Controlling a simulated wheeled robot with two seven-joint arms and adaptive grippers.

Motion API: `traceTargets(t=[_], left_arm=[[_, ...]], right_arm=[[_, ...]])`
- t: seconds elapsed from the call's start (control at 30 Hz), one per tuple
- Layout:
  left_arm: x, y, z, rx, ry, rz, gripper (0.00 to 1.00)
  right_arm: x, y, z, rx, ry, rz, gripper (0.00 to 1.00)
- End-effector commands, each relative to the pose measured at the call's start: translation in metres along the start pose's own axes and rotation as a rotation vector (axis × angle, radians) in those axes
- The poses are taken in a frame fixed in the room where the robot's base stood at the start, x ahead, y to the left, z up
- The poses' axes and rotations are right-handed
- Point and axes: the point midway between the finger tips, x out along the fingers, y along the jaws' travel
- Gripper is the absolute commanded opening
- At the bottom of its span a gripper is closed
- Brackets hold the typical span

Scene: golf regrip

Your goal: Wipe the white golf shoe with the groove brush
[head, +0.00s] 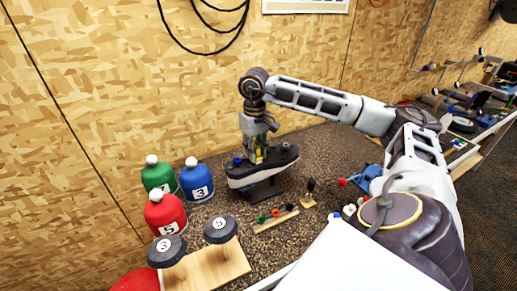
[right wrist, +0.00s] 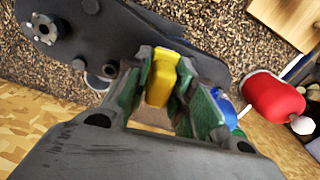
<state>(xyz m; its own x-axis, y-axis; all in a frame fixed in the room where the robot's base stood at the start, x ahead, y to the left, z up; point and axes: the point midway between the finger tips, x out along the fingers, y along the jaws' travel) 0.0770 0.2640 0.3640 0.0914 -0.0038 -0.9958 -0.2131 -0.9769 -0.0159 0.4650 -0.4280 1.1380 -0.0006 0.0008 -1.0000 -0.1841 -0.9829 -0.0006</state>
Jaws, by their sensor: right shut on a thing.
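The golf shoe (head: 238,183) sits sole-up on a black stand (head: 263,190) at the back of the bench; its dark sole faces up and a pale band shows along its side. In the right wrist view the dark sole (right wrist: 195,65) fills the top middle, with a round metal stud at its left end. My right gripper (head: 259,152) is over the middle of the sole, shut on a yellow piece (right wrist: 162,80), which appears to be the groove brush. Its lower end is hidden, so I cannot tell whether it touches the sole. My left gripper is out of view.
Green (head: 158,174), blue (head: 197,180) and red (head: 165,213) numbered headcovers stand left of the shoe. A wooden board (head: 215,268) with two dark numbered heads lies in front. A small wooden rack (head: 275,221) with coloured pieces is near the shoe. The wall is close behind.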

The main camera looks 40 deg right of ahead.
Motion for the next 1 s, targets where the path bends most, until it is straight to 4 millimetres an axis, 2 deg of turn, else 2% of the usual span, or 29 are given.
traceTargets(t=[0.43,1.0], left_arm=[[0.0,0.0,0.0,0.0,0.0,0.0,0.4],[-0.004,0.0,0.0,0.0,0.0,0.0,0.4]], right_arm=[[0.0,-0.003,0.0,0.0,0.001,0.0,0.05],[0.003,-0.03,-0.004,-0.001,0.0,-0.001,0.05]])
